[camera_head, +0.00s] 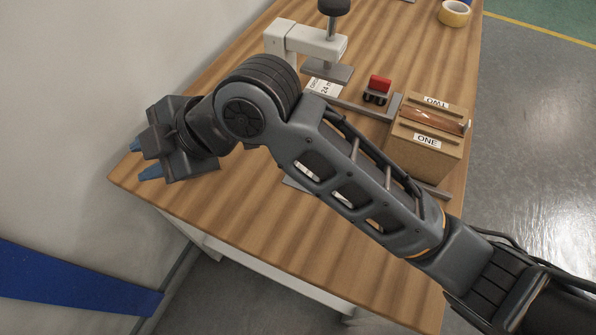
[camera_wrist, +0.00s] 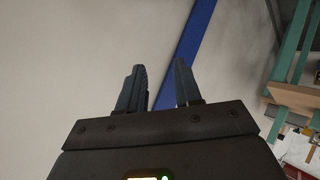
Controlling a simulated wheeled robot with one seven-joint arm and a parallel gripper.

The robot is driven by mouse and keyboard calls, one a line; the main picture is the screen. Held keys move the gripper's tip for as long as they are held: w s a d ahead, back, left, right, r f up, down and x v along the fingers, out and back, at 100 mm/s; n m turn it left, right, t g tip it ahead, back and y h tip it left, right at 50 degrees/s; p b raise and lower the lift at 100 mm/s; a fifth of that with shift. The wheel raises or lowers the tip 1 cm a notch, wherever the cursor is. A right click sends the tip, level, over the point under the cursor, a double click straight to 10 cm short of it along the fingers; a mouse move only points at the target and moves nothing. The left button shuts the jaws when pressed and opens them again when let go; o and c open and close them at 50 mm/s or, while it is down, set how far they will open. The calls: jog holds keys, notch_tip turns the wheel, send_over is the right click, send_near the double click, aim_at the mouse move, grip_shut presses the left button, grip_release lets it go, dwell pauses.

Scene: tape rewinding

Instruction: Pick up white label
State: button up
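A white label (camera_head: 324,87) with black print, partly legible as "24 m", shows on the table behind my arm, beside the foot of a white press-like stand. The stand's plate and my arm cover part of it, and I cannot tell exactly what it rests on. My gripper (camera_head: 141,159) is at the table's left end, well left of the label, with blue fingertips pointing left toward the wall. In the wrist view, my gripper (camera_wrist: 160,68) has its two fingers apart with nothing between them. The label does not show in the wrist view.
The white stand (camera_head: 284,42) has a black knob. A red-topped item (camera_head: 379,85) and a brown box (camera_head: 427,158) marked "ONE" and "TWO" stand to the right. A yellow tape roll (camera_head: 454,13) lies at the far edge. The table's (camera_head: 255,215) near left is clear.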

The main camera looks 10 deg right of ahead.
jog(key=w+d+f+n+h, duration=0.2)
jog(key=d+f+h, duration=0.1)
jog(key=d, duration=0.4)
jog(key=w+d+f+n+g+h+b, duration=0.1)
jog(key=w+d+f+n+h, duration=0.1)
jog(key=d, duration=0.5)
jog(key=w+d+f+n+g+h, duration=0.1)
jog(key=w+d+f+n+h, duration=0.1)
jog(key=d+f+h, duration=0.2)
jog(key=shift+w+d+h+b, duration=0.15)
jog(key=shift+d+h, duration=0.3)
jog(key=shift+d, duration=0.45)
jog(key=shift+s+d+h+b, duration=0.1)
jog(key=shift+d+h+b, duration=0.1)
jog(key=shift+d+h, duration=0.45)
jog(key=f, duration=0.6)
jog(key=shift+d+f+p, duration=0.2)
jog(key=shift+f+p, duration=0.05)
jog(key=shift+p, duration=0.1)
grip_shut()
